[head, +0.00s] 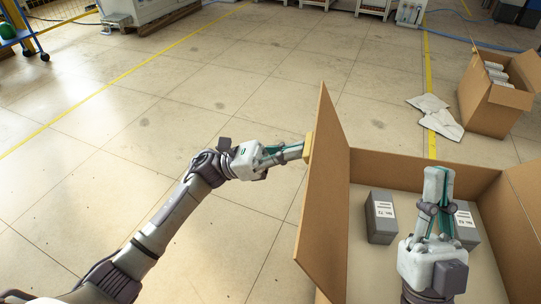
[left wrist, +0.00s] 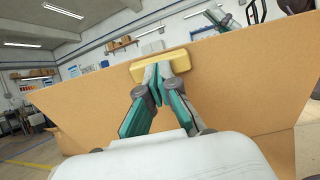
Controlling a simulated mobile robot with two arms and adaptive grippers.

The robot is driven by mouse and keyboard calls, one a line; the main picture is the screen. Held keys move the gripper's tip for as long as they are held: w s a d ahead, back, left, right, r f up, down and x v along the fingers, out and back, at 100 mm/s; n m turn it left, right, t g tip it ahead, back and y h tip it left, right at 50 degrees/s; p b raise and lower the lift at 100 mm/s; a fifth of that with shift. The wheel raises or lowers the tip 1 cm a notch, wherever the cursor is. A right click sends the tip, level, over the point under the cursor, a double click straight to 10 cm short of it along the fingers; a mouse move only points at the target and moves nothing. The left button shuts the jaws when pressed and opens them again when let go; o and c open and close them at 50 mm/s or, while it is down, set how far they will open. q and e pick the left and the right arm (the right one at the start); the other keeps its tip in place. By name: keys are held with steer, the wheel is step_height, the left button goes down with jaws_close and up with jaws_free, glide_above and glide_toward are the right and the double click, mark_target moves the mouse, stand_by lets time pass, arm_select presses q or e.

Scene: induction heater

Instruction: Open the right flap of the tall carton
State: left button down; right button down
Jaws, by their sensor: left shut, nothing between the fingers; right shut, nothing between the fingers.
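The tall carton (head: 425,165) stands at the right front of the head view with its top open. Its left flap (head: 322,205) stands raised. A brown panel at its right side (head: 524,195), cut off by the picture edge, may be the right flap. My left gripper (head: 302,151) is shut at the outer face of the left flap, its tips at a yellow pad (head: 308,147). The left wrist view shows the tips (left wrist: 158,72) against the pad's lower edge. My right gripper (head: 438,176) is shut and empty above the carton's opening, hiding part of the inside.
Two grey labelled boxes, one left (head: 380,217) and one right (head: 466,224), are inside the carton. Another open carton (head: 495,105) stands behind at the right, beside white sheets (head: 436,115) on the floor. The tiled floor at left is clear.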

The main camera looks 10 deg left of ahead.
arm_select(q)
steer(key=shift+d+r+y, duration=0.3)
steer(key=shift+d+r, duration=0.05)
arm_select(e)
steer(key=shift+w+a+f+g+h, duration=0.2)
steer(key=shift+w+f+g+h, duration=0.4)
steer(key=shift+w+f+g, duration=0.55)
steer(key=shift+r+t+y, duration=0.2)
steer(key=shift+t+y, duration=0.05)
steer(key=shift+y, duration=0.05)
